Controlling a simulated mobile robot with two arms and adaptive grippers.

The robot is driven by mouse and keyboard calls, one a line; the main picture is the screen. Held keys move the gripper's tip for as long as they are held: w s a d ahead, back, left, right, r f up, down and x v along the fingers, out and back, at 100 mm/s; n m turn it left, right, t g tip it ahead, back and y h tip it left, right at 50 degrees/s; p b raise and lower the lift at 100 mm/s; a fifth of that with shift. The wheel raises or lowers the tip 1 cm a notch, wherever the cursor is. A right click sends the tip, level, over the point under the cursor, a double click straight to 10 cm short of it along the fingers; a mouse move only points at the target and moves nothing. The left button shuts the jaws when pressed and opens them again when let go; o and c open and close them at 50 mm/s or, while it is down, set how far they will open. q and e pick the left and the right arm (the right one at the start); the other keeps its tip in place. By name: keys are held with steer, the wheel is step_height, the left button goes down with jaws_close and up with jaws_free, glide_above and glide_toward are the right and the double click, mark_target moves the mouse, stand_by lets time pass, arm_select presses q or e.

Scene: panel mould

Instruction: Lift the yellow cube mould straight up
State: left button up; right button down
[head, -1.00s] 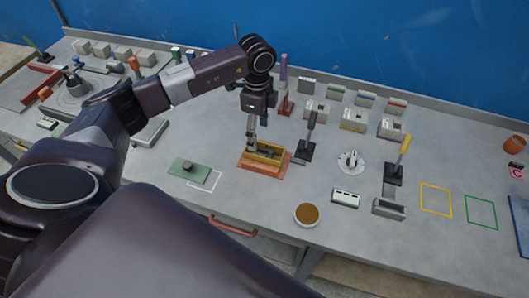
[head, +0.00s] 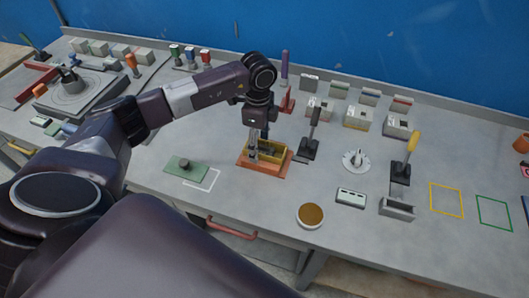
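The yellow cube mould (head: 270,149) is a small open-topped box on an orange base plate (head: 262,165) near the middle of the bench. My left gripper (head: 254,153) points down at the left part of the mould, with its fingers at the mould's wall. The fingers are small and partly overlap the mould, so I cannot tell whether they are closed on it. The mould sits level, with no visible gap above the base plate. My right gripper is not in view.
A black-handled tool (head: 311,138) stands close to the right of the mould. A green plate with a knob (head: 185,168) lies to the left. A round brown-topped dish (head: 311,214) is in front. Yellow (head: 446,198) and green outlines (head: 494,212) mark clear bench at right.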

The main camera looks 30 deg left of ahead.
arm_select(q)
steer(key=c, duration=1.2)
steer(key=shift+o, duration=0.2)
step_height(320, 180, up, 8)
steer(key=p, duration=0.5)
steer(key=shift+f, duration=0.15)
steer(key=shift+w, duration=0.1)
